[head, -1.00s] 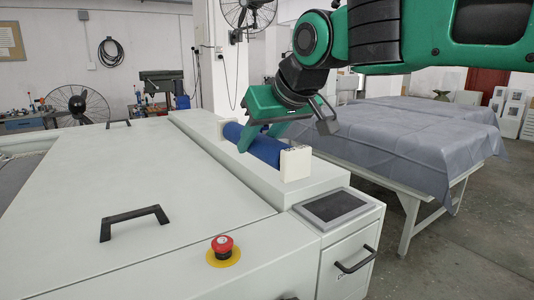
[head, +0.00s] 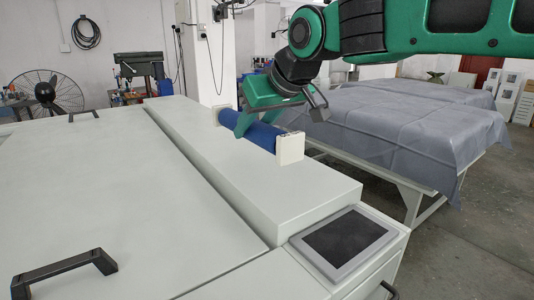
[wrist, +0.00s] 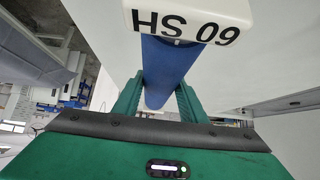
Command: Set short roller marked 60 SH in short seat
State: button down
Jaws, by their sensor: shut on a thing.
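A blue roller (head: 264,135) with cream end blocks is held in my gripper (head: 243,124), whose green fingers are shut around its middle part. In the head view, the near end block (head: 290,148) shows at the machine's right edge; I cannot tell whether it touches the machine. In the wrist view, the roller (wrist: 166,65) runs between the fingers of my gripper (wrist: 157,92). The end block (wrist: 190,20) carries a black marking, 60 SH, seen upside down. I cannot make out the short seat in either view.
The grey-white machine top (head: 225,165) is mostly clear, with a black handle (head: 65,272) at the front left. A dark screen panel (head: 345,243) sits at its near right corner. Tables under grey cloth (head: 390,135) stand behind, to the right.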

jog(key=w+d+f, duration=0.1)
jog(key=w, duration=0.1)
jog(key=w+d+f, duration=0.1)
jog(key=w+f, duration=0.1)
jog(key=w+d+f, duration=0.1)
jog(key=w, duration=0.2)
jog(key=shift+d+f, duration=0.2)
jog(key=shift+f, duration=2.15)
jog(key=c, duration=1.1)
grip_release()
jog(key=shift+f, duration=0.1)
